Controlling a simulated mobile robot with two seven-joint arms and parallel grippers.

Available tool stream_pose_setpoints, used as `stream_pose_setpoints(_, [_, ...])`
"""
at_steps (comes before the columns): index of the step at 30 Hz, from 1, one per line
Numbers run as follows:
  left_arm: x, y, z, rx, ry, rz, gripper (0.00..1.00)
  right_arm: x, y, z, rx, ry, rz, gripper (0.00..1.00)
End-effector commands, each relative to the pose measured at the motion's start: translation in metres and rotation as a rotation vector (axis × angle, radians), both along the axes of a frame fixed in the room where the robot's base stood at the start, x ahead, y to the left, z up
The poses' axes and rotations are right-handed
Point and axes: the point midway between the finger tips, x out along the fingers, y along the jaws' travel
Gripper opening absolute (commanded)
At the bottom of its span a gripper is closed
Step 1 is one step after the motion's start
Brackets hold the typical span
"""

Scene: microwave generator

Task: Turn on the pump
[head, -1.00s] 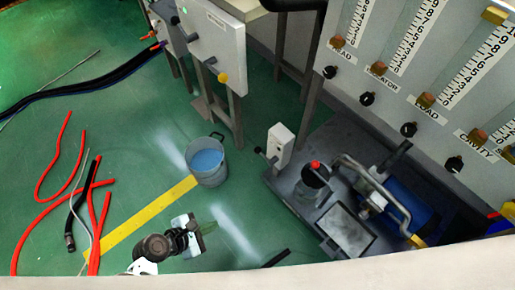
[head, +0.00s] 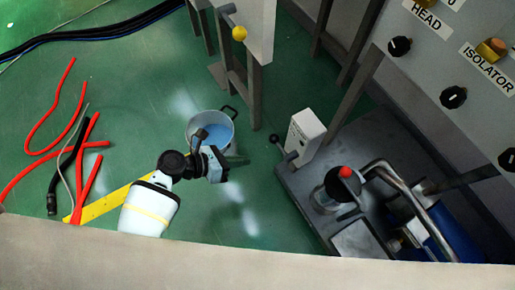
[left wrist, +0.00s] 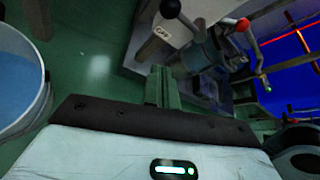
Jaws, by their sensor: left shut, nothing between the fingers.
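The pump (head: 425,222) is a blue unit with a bent metal pipe, on a dark grey base at the right of the head view. My right gripper is not in view.
A grey bucket of blue liquid (head: 228,128) stands close behind my left gripper. A red knob (head: 345,172) tops a cylinder beside the pump. Red hoses (head: 48,112) lie on the floor at left. Green floor is clear before the base.

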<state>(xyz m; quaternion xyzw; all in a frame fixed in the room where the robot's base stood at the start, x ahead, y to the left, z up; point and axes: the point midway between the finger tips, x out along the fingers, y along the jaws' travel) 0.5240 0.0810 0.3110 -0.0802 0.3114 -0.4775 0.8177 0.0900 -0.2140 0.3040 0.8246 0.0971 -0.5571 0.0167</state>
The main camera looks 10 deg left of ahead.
Motion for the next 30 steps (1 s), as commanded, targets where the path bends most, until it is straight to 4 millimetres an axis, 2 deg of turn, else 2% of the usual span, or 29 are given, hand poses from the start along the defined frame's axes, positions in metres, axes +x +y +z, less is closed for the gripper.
stream_pose_setpoints(17, [0.034,-0.081,-0.046,0.0,0.0,-0.002,0.0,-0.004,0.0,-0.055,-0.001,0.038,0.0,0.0])
stream_pose_setpoints(22, [0.044,-0.077,-0.021,0.003,-0.005,-0.002,0.0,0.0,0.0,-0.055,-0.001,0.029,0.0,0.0])
stream_pose_setpoints(30, [0.051,-0.075,-0.007,0.002,-0.001,-0.001,0.0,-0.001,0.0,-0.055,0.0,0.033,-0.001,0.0])
